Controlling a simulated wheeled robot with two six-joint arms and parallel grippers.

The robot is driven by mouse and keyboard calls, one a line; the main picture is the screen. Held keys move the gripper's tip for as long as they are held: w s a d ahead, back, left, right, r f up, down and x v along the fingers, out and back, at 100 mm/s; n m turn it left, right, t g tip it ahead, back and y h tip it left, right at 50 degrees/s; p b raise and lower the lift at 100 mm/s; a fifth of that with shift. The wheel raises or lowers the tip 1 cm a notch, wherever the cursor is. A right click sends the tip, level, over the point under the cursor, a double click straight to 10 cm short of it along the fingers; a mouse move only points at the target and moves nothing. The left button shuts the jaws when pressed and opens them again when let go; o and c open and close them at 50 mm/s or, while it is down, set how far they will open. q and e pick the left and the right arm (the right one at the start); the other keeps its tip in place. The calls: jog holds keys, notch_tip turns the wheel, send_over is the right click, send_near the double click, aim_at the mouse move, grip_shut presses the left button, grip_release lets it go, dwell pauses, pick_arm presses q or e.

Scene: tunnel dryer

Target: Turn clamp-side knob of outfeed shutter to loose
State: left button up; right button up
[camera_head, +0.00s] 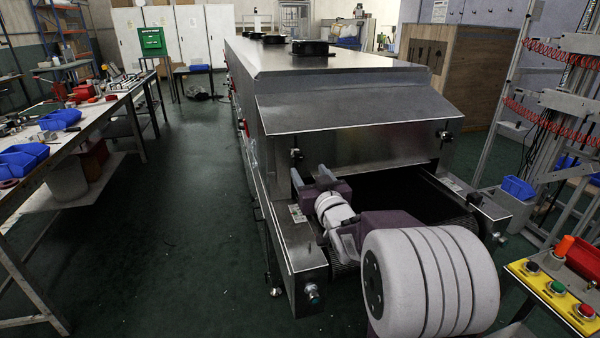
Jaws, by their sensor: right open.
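The outfeed shutter (350,160) is a grey metal panel across the end of the tunnel dryer, above a dark opening. A small black knob (296,154) is at its left edge, and another black knob (444,136) is at its right edge. I cannot tell from labels which one is the clamp-side knob. My right gripper (311,178) is open, just below and right of the left knob in the picture. Its two dark fingers are apart with nothing seen between them. Whether it touches the shutter is unclear. My left gripper is out of view.
The conveyor opening (395,195) lies behind my right arm, with metal side rails (300,240) around it. A yellow button box (555,292) is at lower right. A workbench (75,135) with blue bins stands at left. The green floor between is clear.

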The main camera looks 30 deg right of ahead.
aim_at(299, 156)
jog(key=x, duration=0.9)
jog(key=shift+w+b, duration=0.1)
jog(key=shift+b, duration=0.2)
grip_shut()
